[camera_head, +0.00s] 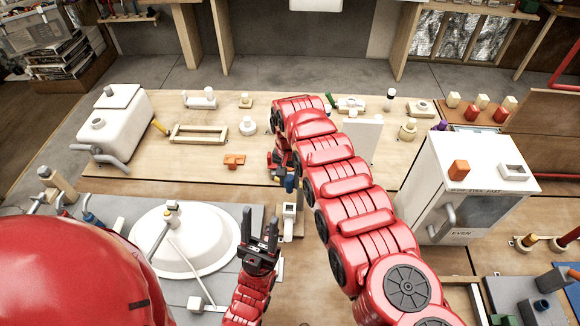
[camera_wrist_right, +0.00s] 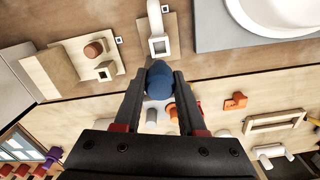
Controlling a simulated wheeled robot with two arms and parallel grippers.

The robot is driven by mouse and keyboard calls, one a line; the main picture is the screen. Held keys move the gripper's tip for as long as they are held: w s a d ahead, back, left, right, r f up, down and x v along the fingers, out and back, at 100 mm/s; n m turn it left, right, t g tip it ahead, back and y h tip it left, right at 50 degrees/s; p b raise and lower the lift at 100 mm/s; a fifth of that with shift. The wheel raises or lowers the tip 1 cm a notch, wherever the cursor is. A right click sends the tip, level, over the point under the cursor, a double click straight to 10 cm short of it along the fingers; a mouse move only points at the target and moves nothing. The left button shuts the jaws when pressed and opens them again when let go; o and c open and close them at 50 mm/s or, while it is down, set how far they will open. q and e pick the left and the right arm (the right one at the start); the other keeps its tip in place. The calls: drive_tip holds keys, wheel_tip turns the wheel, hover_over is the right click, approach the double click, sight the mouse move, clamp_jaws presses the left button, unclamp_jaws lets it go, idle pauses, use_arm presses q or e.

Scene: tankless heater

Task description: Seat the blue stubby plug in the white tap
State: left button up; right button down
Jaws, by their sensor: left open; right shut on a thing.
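The blue stubby plug (camera_wrist_right: 159,82) is held between the fingertips of my right gripper (camera_wrist_right: 159,88). In the head view the blue plug (camera_head: 290,183) shows just below my right gripper (camera_head: 283,165). The white tap (camera_head: 289,213) stands on a small wooden base, just nearer than the plug. In the right wrist view the white tap (camera_wrist_right: 158,30) has a square dark opening facing the plug; a gap seems to separate them, though depth is hard to judge. My left gripper (camera_head: 262,240) is open and empty, left of and nearer than the tap.
A white round basin (camera_head: 200,252) on a grey slab lies left of my left gripper. A white box-shaped heater (camera_head: 435,165) stands to the right. An orange block (camera_head: 234,161) and a wooden frame (camera_head: 200,134) lie on the board (camera_head: 130,172). Bare board surrounds the orange block.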

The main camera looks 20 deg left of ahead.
sight(289, 193)
drive_tip(key=shift+w, duration=0.1)
drive_tip(key=shift+s+d+r, duration=0.1)
drive_tip(key=shift+s+r, duration=0.1)
drive_tip(key=shift+s, duration=0.15)
drive_tip(key=shift+w+p, duration=0.1)
drive_tip(key=shift+p, duration=0.55)
wheel_tip(289, 193, down, 5)
drive_tip(key=b, duration=0.5)
drive_tip(key=shift+f, duration=0.15)
drive_tip(key=shift+f+b, duration=1.65)
drive_tip(key=shift+b, duration=0.15)
drive_tip(key=shift+f+b, duration=0.9)
drive_tip(key=shift+b, duration=0.05)
